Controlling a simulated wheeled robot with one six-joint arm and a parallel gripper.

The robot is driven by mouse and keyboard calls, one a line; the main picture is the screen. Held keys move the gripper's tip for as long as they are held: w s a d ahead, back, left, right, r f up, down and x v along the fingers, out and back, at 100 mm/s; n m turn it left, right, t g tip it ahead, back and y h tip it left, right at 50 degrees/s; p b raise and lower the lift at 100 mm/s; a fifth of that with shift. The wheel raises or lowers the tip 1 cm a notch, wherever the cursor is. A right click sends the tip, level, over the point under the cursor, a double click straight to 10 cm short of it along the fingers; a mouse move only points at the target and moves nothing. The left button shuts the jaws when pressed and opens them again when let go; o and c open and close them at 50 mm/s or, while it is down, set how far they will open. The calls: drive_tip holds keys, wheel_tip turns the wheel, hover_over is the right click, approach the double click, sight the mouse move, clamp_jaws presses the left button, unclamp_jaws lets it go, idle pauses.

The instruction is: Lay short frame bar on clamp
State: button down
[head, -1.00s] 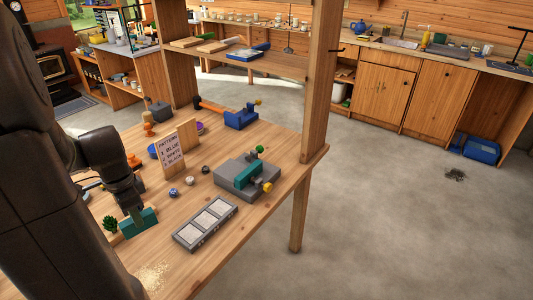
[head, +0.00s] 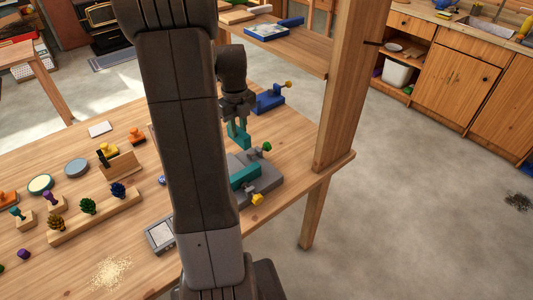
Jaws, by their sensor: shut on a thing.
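My gripper (head: 237,108) is shut on a short teal frame bar (head: 239,134) and holds it pointing down, behind and above the grey clamp. The clamp (head: 266,187) is a grey block near the table's right edge, with a green knob (head: 267,146) and a yellow knob (head: 258,199). Another teal bar (head: 245,177) lies on the clamp. My arm hides the clamp's left side. I cannot tell whether the held bar touches anything.
A blue tool with a yellow knob (head: 270,100) stands behind the clamp. A wooden post (head: 345,110) rises close on the right. A grey tray (head: 160,235) is partly hidden by my arm. A rack with several pinecone-like knobs (head: 95,215) stands left.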

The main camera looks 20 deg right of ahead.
sight(241, 140)
drive_tip(key=f, duration=0.5)
drive_tip(key=shift+w+d+f+p, duration=0.15)
drive_tip(key=shift+d+f+p, duration=0.2)
drive_tip(key=shift+d, duration=0.05)
drive_tip(key=shift+f, duration=2.1)
drive_tip(key=shift+f, duration=0.2)
drive_tip(key=c, duration=1.2)
unclamp_jaws()
drive_tip(key=shift+r, duration=0.1)
wheel_tip(241, 140, up, 12)
drive_tip(key=shift+r, duration=0.15)
